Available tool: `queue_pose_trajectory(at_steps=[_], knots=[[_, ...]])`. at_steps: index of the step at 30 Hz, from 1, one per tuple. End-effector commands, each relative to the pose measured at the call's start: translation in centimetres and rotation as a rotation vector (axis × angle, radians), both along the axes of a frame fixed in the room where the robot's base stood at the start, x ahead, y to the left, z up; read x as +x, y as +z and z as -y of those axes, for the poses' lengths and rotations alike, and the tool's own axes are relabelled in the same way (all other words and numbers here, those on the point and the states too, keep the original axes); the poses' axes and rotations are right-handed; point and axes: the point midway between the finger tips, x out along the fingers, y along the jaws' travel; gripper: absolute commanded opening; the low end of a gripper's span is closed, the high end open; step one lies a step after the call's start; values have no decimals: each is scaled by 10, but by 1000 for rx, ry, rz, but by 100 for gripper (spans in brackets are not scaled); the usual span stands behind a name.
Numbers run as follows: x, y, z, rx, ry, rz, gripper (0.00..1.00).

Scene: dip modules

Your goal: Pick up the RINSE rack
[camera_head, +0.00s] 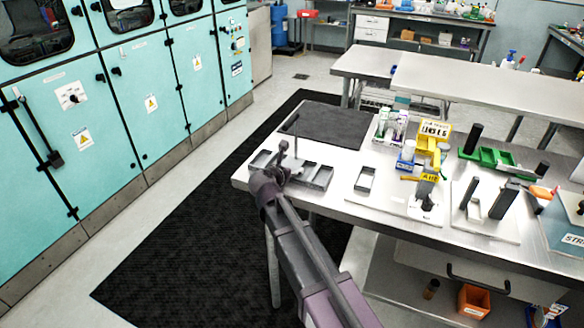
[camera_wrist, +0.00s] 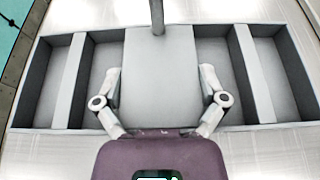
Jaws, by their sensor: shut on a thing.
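A grey rack (camera_head: 318,175) with open compartments and a thin upright post is at the near left corner of the steel bench. No RINSE label can be read on it. In the wrist view, the rack's solid middle block (camera_wrist: 158,85) has open compartments on both sides. My gripper (camera_wrist: 160,75) has one finger against each side of this block and is shut on it. In the head view, my gripper (camera_head: 272,180) is at the rack's near side and hides part of it. Whether the rack touches the bench is hard to tell.
A dark mat (camera_head: 328,125) lies behind the rack on the bench (camera_head: 315,204). To the right are a small grey open frame (camera_head: 366,180), a yellow fixture (camera_head: 428,150), a green rack (camera_head: 492,157) and black posts. Teal cabinets (camera_head: 110,100) stand across the floor at left.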

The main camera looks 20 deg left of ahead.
Motion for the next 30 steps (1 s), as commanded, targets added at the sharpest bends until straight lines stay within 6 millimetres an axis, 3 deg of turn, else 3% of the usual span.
queue_pose_trajectory(at_steps=[11, 20, 21, 30], knots=[[0, 15, 0, -1, 0, 1, 30], [-1, 42, 0, -1, 1, 1, 30], [-16, 38, 1, -2, 4, 1, 30], [-87, 44, 1, -1, 4, 1, 30]])
